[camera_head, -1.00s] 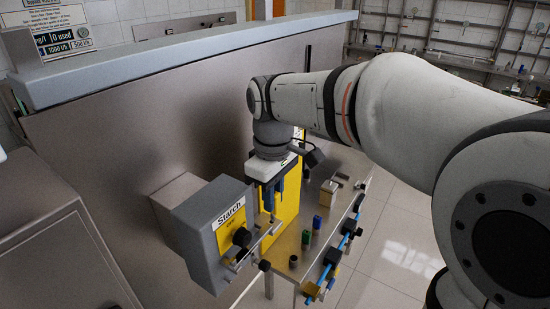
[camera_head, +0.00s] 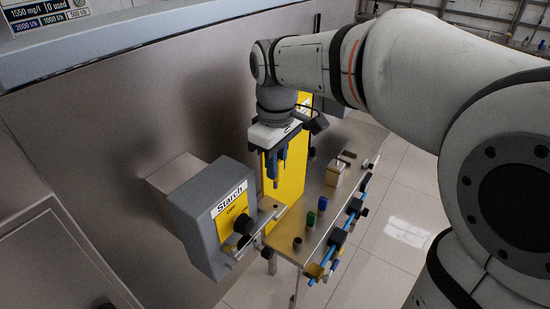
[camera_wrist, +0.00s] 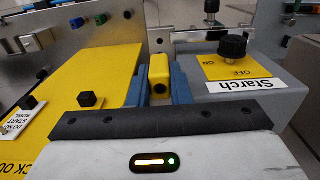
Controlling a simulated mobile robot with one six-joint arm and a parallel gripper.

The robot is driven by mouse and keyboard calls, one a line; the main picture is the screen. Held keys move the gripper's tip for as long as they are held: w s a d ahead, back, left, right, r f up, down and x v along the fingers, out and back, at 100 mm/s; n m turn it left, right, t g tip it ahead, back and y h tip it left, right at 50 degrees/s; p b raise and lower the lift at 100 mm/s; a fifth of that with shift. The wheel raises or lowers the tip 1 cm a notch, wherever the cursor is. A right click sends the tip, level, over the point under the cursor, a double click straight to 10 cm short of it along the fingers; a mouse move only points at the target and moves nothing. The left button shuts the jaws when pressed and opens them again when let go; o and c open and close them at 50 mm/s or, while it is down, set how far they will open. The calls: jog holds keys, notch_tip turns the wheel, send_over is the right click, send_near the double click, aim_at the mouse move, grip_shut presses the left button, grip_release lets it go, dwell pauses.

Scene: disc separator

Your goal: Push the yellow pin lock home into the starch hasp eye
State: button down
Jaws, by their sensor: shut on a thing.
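The yellow pin lock (camera_wrist: 159,77) is held upright between the two blue fingers of my gripper (camera_wrist: 160,88) in the wrist view. My gripper (camera_head: 276,182) points down in the head view, to the right of and above the grey Starch box (camera_head: 209,225). The metal Starch hasp (camera_head: 264,217) juts from beside the box's black knob (camera_head: 243,223). In the wrist view, part of the hasp metal (camera_wrist: 192,36) shows beyond and to the right of the pin lock. The hasp eye and the pin's lower end are hidden, so I cannot tell whether they touch.
A yellow panel (camera_head: 291,178) stands just behind my gripper. Open tiled floor (camera_head: 405,232) lies further right.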

jog(key=shift+f+b, duration=1.95)
jog(key=shift+f, duration=1)
jog(key=shift+r, duration=0.1)
jog(key=shift+r+p, duration=0.55)
jog(key=shift+f+b, duration=0.85)
jog(key=shift+f, duration=0.3)
jog(key=shift+f+b, duration=0.85)
jog(key=shift+f, duration=0.3)
jog(key=c, duration=1.3)
grip_release()
jog(key=shift+o, duration=0.2)
